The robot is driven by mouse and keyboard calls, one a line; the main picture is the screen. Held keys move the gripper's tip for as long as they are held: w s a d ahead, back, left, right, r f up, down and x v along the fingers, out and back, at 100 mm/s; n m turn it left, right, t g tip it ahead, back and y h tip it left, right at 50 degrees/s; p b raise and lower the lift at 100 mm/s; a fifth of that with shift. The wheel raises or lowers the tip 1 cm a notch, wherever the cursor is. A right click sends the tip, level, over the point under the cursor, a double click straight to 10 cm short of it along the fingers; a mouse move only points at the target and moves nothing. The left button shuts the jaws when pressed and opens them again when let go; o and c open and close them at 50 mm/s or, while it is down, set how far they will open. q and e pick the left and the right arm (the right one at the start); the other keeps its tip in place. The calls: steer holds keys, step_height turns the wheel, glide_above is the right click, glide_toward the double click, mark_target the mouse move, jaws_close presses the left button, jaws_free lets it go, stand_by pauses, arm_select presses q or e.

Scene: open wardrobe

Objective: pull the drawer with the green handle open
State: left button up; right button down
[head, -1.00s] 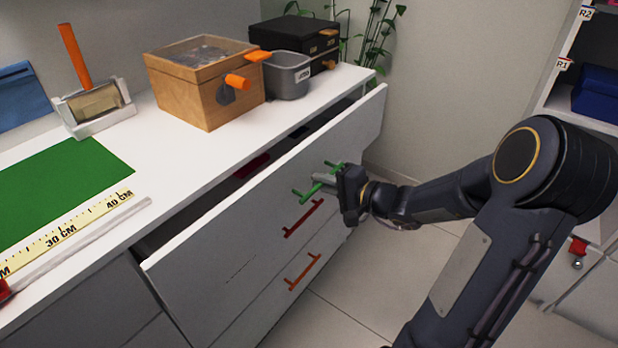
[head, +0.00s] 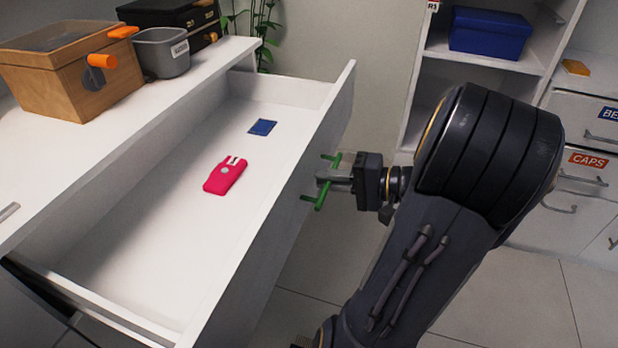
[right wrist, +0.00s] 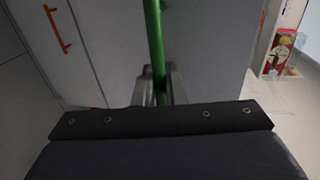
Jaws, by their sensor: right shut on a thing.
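The top drawer (head: 150,250) of the white cabinet stands pulled well out, with its inside in view. Its green handle (head: 319,195) sits on the drawer's front, and the bar also shows in the right wrist view (right wrist: 154,40). My right gripper (head: 328,181) is shut on the green handle, its fingers on either side of the bar in the right wrist view (right wrist: 162,88). My left gripper is in neither current view.
In the drawer lie a pink-red object (head: 224,176) and a small blue item (head: 262,127). On the cabinet top stand a wooden box (head: 75,75), a grey bin (head: 161,52) and a black box (head: 170,14). A shelf with a blue box (head: 490,32) stands behind my arm.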

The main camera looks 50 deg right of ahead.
steer(key=shift+v, duration=1)
steer(key=shift+f, duration=0.2)
steer(key=c, duration=1.6)
jaws_free()
steer(key=shift+s+d, duration=0.1)
steer(key=v, duration=0.7)
steer(key=shift+s+p, duration=0.3)
steer(key=shift+p, duration=0.05)
steer(key=shift+r, duration=0.1)
steer(key=shift+d, duration=0.1)
